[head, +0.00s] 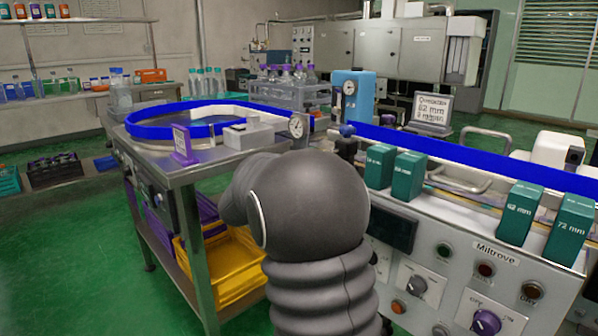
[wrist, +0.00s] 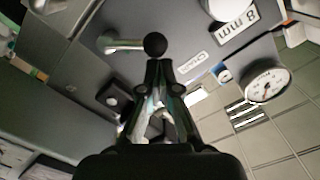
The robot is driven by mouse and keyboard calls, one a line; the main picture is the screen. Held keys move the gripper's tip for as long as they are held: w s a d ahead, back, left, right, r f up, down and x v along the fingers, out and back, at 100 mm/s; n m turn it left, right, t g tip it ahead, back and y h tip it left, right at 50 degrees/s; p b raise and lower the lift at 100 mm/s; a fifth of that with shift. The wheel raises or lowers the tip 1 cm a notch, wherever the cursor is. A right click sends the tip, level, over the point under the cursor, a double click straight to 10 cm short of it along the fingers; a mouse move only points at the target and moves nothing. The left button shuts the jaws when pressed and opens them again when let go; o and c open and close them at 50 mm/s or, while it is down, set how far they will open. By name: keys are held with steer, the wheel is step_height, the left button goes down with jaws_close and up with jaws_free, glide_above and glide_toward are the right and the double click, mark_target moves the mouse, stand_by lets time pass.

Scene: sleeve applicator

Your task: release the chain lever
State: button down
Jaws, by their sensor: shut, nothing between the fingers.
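A lever with a pale metal rod (wrist: 122,45) and a black ball knob (wrist: 155,44) sticks out from a grey machine panel in the wrist view. My gripper (wrist: 158,66) is shut and empty, its fingertips right at the near side of the knob. I cannot tell whether they touch it. The knob is not between the fingers. A small white label (wrist: 193,63) is beside the lever, its print hard to read. In the head view my dark arm covers the middle, and the lever and gripper cannot be made out there.
A dial gauge (wrist: 267,85) and an "8 mm" plate (wrist: 235,28) are near the lever. In the head view, green blocks (head: 406,176) stand along the Miltrove control panel (head: 450,258). A blue-edged round table (head: 160,131) and yellow crates (head: 225,268) are left.

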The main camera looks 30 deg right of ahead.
steer(key=shift+w+a+f, duration=0.2)
steer(key=shift+w+f, duration=0.5)
steer(key=shift+w, duration=0.05)
steer(key=shift+w+a+f, duration=0.2)
steer(key=shift+w+f, duration=0.45)
steer(key=shift+w, duration=0.1)
steer(key=shift+f, duration=0.25)
steer(key=v, duration=1)
steer(key=shift+w+r+p, duration=0.15)
steer(key=shift+w+p, duration=0.05)
steer(key=shift+p, duration=0.15)
